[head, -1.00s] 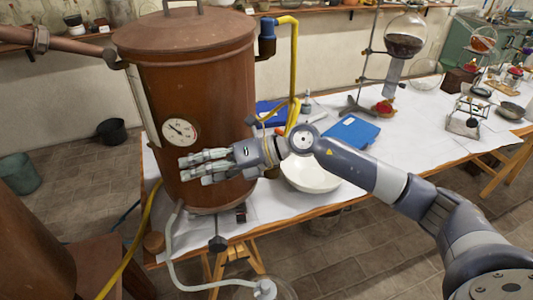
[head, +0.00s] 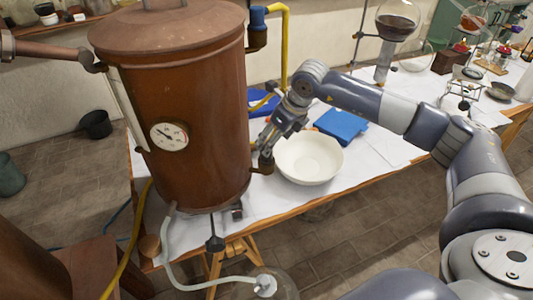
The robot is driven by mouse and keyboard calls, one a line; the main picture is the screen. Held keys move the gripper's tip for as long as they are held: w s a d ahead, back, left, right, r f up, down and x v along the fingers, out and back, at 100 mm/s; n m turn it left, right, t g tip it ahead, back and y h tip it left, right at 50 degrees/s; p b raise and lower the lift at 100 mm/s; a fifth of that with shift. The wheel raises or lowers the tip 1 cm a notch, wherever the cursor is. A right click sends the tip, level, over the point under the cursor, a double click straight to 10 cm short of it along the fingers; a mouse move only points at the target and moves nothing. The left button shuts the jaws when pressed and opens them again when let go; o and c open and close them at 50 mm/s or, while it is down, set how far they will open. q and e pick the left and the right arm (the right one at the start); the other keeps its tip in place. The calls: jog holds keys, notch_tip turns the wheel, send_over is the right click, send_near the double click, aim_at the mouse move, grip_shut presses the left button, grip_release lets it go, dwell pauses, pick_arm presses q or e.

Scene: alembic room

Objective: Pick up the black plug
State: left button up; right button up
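My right gripper (head: 270,137) points down and left beside the right side of the brown boiler (head: 205,120). Its fingertips are just above a small dark piece (head: 264,163) on a short outlet low on the boiler's right side. This piece may be the black plug, but it is too small to be sure. I cannot tell whether the fingers touch it or how far apart they are. My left gripper is not in view.
A white bowl (head: 308,158) stands right of the gripper, with a blue book (head: 341,126) behind it. A yellow pipe (head: 286,50) runs behind. White paper (head: 385,150) on the table is free.

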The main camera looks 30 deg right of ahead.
jog(key=shift+w+a+f+p, duration=0.15)
jog(key=shift+f+p, duration=0.2)
jog(key=shift+f, duration=0.05)
jog(key=p+x, duration=0.2)
jog(key=x, duration=0.1)
jog(key=shift+f, duration=0.2)
jog(key=shift+w+a+f, duration=0.1)
jog(key=shift+w+f, duration=0.05)
jog(key=shift+f, duration=0.35)
jog(key=shift+r, duration=0.1)
jog(key=c, duration=1.1)
